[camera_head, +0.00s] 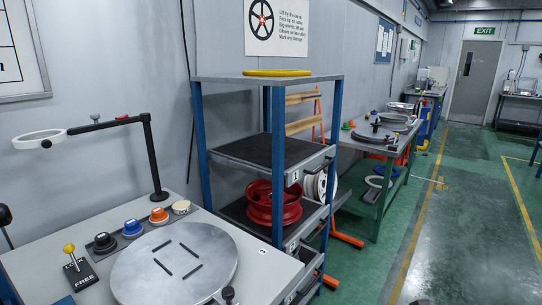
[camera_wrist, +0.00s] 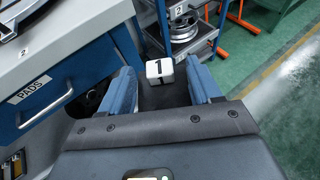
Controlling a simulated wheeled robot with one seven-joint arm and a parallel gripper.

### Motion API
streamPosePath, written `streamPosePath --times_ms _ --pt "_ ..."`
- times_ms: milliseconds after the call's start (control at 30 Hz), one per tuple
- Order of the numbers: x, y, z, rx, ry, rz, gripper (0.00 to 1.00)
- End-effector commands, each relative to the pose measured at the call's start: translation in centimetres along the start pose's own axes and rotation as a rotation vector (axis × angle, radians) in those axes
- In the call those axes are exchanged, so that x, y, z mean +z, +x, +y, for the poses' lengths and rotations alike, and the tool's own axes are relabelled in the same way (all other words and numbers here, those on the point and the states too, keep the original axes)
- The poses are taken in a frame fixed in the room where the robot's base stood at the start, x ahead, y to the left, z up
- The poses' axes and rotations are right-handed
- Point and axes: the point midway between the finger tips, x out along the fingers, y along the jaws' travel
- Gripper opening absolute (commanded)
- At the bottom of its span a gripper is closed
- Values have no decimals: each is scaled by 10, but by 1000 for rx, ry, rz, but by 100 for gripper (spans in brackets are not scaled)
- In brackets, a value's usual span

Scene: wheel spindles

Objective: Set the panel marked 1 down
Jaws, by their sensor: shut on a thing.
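My gripper (camera_wrist: 160,78) shows in the wrist view, with a blue finger on each side. A white block marked 1 (camera_wrist: 159,68) sits between the fingers, the numeral showing on its top and front faces. A dark surface (camera_wrist: 157,96) lies right below the block; I take the two to be the held panel, though its full outline is hidden by my gripper. It is in front of the bench's blue drawer side, above the green floor. The gripper and held panel are not in the head view.
A bench with a round metal plate (camera_head: 174,264) stands at the lower left, with a blue drawer marked PADS (camera_wrist: 75,80). A blue-framed shelf rack (camera_head: 272,152) holds a red wheel (camera_head: 273,203). Orange legs stand beyond it. Green floor (camera_head: 470,220) is clear at the right.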

Motion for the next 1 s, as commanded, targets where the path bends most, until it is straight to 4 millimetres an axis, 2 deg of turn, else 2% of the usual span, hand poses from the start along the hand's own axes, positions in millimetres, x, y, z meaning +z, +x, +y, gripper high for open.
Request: streamPosePath --times_ms 33,100,200,333,533,1000 --pt "-29 -1 -6 -56 30 10 30" --pt "-59 -3 -10 -128 60 9 30" --pt "-96 -8 -9 -217 95 7 30" --pt "-128 -14 -3 -298 127 3 30" --pt "-144 -18 4 -343 143 -1 30" --pt "-144 -18 4 -343 142 -4 30"
